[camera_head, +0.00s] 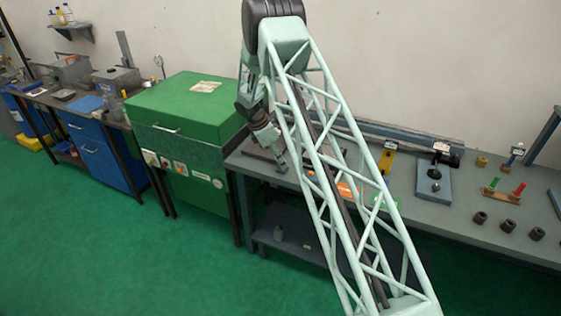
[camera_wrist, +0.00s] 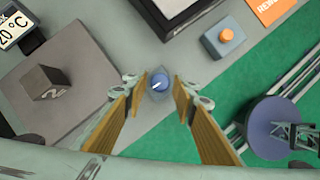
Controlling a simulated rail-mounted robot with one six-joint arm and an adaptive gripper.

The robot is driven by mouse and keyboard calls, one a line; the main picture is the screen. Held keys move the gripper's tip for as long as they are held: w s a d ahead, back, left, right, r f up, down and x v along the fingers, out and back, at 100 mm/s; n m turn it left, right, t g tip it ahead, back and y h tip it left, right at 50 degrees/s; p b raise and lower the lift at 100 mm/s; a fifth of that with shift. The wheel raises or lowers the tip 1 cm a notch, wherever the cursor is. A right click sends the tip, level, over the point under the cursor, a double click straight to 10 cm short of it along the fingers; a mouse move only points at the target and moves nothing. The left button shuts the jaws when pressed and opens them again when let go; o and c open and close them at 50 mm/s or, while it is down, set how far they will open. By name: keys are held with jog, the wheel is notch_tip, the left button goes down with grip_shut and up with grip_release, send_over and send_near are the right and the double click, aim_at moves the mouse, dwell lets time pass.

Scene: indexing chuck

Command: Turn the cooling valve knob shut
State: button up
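The cooling valve knob (camera_wrist: 158,83) is a small round blue knob with a white pointer mark, on a grey surface near the middle of the wrist view. The mark runs slantwise, up to the right. My gripper (camera_wrist: 162,90) is open, with one wood-coloured finger on each side of the knob. Gaps show between the knob and both fingertips, so it is not gripped. In the head view my gripper (camera_head: 281,166) points down over the left end of the grey workbench (camera_head: 462,205). I cannot make out the knob there.
A dark cube marked 2 (camera_wrist: 52,92) on a plate and a 20 °C display (camera_wrist: 17,24) lie left of the knob. A box with an orange button (camera_wrist: 225,36) is at upper right. A green chest (camera_head: 190,105) stands left of the bench.

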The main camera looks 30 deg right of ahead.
jog(key=c, duration=0.6)
jog(key=shift+o, duration=0.2)
jog(key=shift+w+m, duration=0.1)
jog(key=shift+m, duration=0.3)
jog(key=m+g+b, duration=0.1)
jog(key=m, duration=0.1)
jog(key=shift+w+f+m, duration=0.1)
jog(key=shift+m, duration=0.2)
jog(key=m+g+b, duration=0.1)
jog(key=m, duration=0.1)
jog(key=m+y+b, duration=0.1)
jog(key=m, duration=0.1)
jog(key=shift+w+d+g, duration=0.15)
jog(key=shift+g, duration=0.25)
jog(key=m+y, duration=0.1)
jog(key=m, duration=0.2)
jog(key=m+g+y+b, duration=0.1)
jog(key=m, duration=0.2)
jog(key=shift+d, duration=0.2)
jog(key=m+y, duration=0.1)
jog(key=m, duration=0.3)
jog(key=shift+d+m+y+b, duration=0.15)
jog(key=shift+m+y+b, duration=0.15)
jog(key=shift+y+b, duration=0.1)
